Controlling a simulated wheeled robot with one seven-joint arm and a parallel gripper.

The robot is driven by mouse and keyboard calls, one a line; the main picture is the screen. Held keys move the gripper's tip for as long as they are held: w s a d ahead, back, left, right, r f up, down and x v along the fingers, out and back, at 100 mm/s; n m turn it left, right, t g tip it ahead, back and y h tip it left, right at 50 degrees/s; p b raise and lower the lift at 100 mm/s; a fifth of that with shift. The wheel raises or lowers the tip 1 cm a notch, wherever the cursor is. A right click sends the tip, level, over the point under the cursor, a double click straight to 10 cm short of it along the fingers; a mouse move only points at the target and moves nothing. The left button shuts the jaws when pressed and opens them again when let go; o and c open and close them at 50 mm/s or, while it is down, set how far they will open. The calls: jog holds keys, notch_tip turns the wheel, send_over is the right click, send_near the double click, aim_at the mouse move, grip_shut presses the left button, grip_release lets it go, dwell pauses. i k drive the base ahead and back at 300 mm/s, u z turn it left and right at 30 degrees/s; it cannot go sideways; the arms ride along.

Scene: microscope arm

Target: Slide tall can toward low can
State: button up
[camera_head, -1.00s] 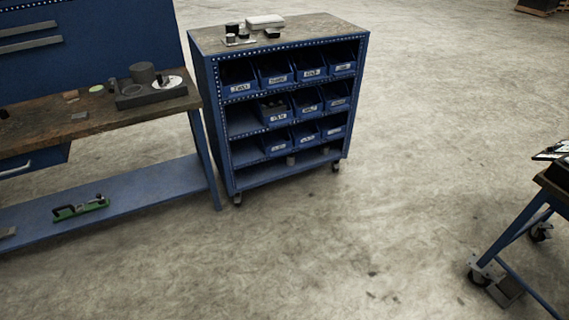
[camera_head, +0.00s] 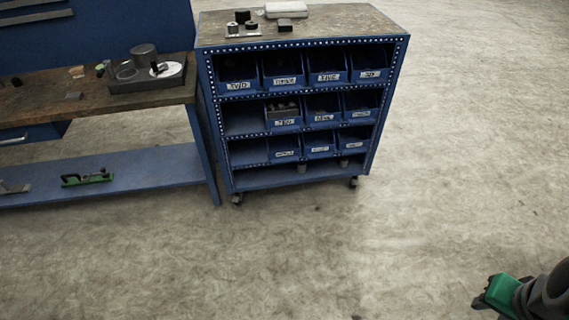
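On the workbench at the left, a dark tray (camera_head: 150,84) holds a taller dark grey cylinder (camera_head: 145,55) at the back and a lower grey cylinder (camera_head: 126,70) just in front and to its left. These look like the tall can and the low can, but labels do not show. They look close together; whether they touch cannot be told. A white disc with a small black knob (camera_head: 163,69) lies to their right on the same tray.
A blue cart (camera_head: 310,120) with labelled bins stands right of the workbench (camera_head: 40,95); small black cylinders (camera_head: 242,17) and a white case (camera_head: 286,10) are on its top. A green and dark object (camera_head: 510,292) cuts into the lower right. Open floor (camera_head: 300,260) lies in front.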

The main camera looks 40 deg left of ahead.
aim_at(301, 166)
jog(key=u, duration=0.6)
jog(key=i, duration=0.95)
jog(key=u, duration=1.6)
jog(key=i, duration=0.5)
jog(key=u, duration=0.55)
